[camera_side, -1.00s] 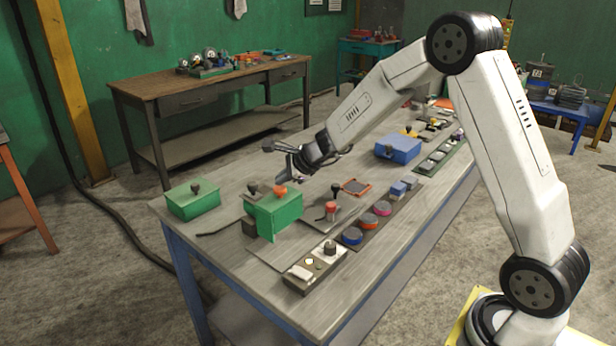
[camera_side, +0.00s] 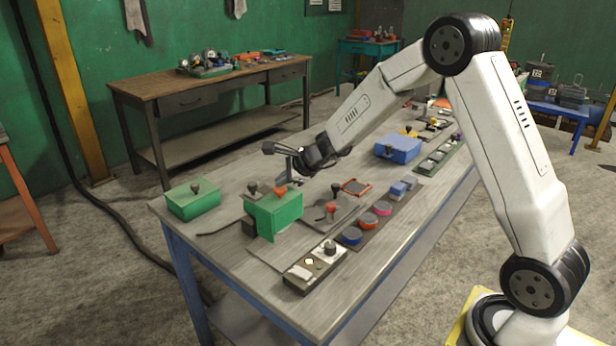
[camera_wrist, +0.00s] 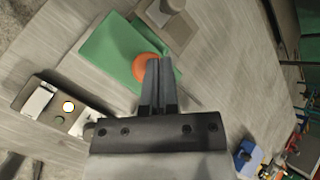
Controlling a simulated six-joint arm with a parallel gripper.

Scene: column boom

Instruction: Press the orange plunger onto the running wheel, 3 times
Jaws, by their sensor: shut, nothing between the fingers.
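The orange plunger (camera_side: 280,191) is a round knob on top of a green box-shaped housing (camera_side: 273,216) near the front left of the workbench. It also shows in the wrist view as an orange disc (camera_wrist: 146,68), partly covered by my fingers. My gripper (camera_side: 298,181) is shut and empty, its fingers pointing down close beside and above the plunger. In the wrist view the closed fingertips (camera_wrist: 159,62) overlap the disc's right part. I cannot tell whether they touch it. I cannot make out the running wheel.
A second green box (camera_side: 192,202) with a dark knob stands to the left. A switch panel (camera_side: 316,268) lies at the front edge. A small red-topped device (camera_side: 331,209) and a row of coloured round pieces (camera_side: 368,221) stand to the right. A blue box (camera_side: 398,150) is farther back.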

